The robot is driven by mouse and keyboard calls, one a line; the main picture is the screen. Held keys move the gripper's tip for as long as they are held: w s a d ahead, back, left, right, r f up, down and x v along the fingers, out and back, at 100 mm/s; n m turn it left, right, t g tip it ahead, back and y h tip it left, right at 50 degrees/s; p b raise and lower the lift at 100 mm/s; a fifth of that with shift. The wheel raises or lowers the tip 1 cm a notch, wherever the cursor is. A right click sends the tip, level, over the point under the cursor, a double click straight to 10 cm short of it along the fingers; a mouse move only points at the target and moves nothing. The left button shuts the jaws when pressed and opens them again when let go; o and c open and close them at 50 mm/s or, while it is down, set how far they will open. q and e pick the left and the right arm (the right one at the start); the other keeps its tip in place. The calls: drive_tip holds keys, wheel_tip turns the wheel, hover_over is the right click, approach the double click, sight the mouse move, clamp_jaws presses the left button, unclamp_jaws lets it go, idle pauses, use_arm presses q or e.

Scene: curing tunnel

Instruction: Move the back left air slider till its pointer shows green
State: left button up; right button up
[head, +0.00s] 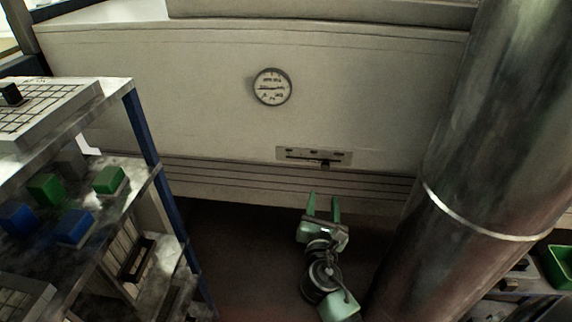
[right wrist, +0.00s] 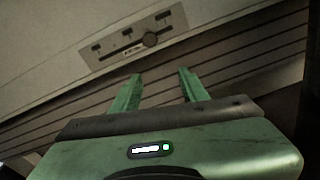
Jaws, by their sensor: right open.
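The air slider is a pale plate (head: 299,153) with a dark slot, low on the cream tunnel wall; it also shows in the right wrist view (right wrist: 112,42). Its round dark knob (head: 325,165) sits right of the slot's middle; it also shows in the right wrist view (right wrist: 150,40). A round gauge (head: 272,87) with a dark pointer hangs above; its markings are too small to read, and I see no clear green. My right gripper (head: 323,195) is open and empty, just below the knob and apart from it; its fingers (right wrist: 160,73) point toward the plate. My left gripper is out of view.
A blue-posted rack (head: 146,130) on the left holds green and blue blocks. A thick metal duct (head: 480,130) stands on the right, close to my right arm. A green bin (head: 562,265) is at the far right. The wall around the slider is clear.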

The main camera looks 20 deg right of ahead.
sight(325, 168)
drive_tip(key=shift+n+h, duration=0.3)
drive_tip(key=shift+h, duration=0.1)
drive_tip(key=w+d+r, duration=0.1)
drive_tip(key=w, duration=0.1)
drive_tip(key=w+d+r, duration=0.1)
drive_tip(key=w, duration=0.1)
drive_tip(key=w+d+r, duration=0.1)
drive_tip(key=w+d, duration=0.1)
drive_tip(key=shift+w+r+p, duration=0.35)
drive_tip(key=shift+w+p, duration=0.05)
clamp_jaws()
drive_tip(key=shift+f, duration=0.1)
idle(0.8)
